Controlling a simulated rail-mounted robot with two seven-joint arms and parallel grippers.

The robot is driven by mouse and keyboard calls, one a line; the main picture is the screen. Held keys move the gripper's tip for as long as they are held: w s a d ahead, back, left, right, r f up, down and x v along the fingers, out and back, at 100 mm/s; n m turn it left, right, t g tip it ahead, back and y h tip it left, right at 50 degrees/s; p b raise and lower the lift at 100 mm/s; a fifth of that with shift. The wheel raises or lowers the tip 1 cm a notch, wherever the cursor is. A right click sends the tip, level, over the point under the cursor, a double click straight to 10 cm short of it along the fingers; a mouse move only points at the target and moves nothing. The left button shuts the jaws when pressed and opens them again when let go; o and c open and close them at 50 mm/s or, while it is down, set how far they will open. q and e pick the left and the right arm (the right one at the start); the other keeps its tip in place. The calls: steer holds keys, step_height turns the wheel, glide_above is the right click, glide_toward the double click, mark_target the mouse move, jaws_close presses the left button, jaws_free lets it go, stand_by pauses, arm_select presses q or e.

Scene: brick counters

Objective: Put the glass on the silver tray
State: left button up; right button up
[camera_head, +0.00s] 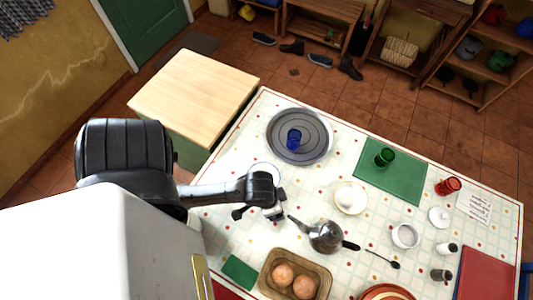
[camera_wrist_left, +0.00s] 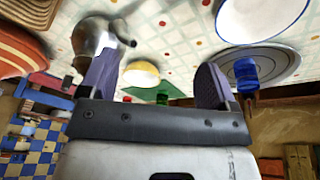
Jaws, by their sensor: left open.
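A round silver-grey tray (camera_head: 319,136) lies at the back left of the counter, and a blue glass (camera_head: 294,138) stands on it. A green glass (camera_head: 384,157) stands on a green mat. A red glass (camera_head: 448,186) is farther right. My left gripper (camera_head: 266,211) is in front of the tray, over the left part of the counter. In the left wrist view its fingers (camera_wrist_left: 158,78) are spread, with nothing held between them. The blue glass (camera_wrist_left: 246,74) and tray (camera_wrist_left: 283,68) show beyond the right finger there. My right gripper is in neither view.
A white plate (camera_head: 264,167) lies behind my left gripper. A metal teapot (camera_head: 326,237) stands just right of it. Cloth between tray and green mat is clear.

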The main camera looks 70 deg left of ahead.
arm_select(q)
steer(key=shift+m+t, duration=0.3)
steer(key=shift+m, duration=0.6)
steer(key=s+r, duration=0.1)
steer(key=s+d+r, duration=0.1)
steer(key=s+r, duration=0.1)
steer(key=shift+r, duration=0.15)
